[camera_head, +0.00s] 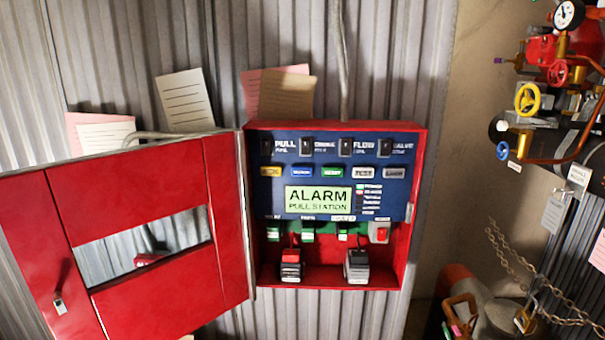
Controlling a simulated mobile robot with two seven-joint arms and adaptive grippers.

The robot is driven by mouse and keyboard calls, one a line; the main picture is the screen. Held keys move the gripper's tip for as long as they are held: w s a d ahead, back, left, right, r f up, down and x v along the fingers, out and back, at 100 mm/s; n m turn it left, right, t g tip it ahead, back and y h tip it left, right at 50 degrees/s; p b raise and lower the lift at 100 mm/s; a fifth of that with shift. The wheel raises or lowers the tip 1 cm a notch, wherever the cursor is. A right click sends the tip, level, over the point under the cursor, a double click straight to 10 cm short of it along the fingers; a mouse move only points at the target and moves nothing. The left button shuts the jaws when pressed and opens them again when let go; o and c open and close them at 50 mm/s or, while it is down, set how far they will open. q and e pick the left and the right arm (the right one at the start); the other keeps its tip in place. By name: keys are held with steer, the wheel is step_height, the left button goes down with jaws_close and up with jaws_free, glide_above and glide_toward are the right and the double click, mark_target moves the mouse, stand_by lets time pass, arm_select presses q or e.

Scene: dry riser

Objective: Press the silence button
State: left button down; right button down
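The red alarm cabinet (421,180) is fixed to a corrugated metal wall, and its red door (160,300) is swung open to the left. Inside is a blue panel (400,205) with a lit display (318,199) reading "ALARM PULL STATION". A row of buttons sits above the display: a yellow button (271,171), a blue button (302,172), a green button (333,172), a white button (363,172) and a grey button (394,172). Their labels are too small to read surely, so I cannot tell which is silence. Neither gripper is in view.
Two batteries, one black and red (291,266) and one grey (356,267), stand in the cabinet's bottom. Pipes and a yellow valve wheel (528,99) are at the right, with a chain (515,262) below. The space before the button row looks clear.

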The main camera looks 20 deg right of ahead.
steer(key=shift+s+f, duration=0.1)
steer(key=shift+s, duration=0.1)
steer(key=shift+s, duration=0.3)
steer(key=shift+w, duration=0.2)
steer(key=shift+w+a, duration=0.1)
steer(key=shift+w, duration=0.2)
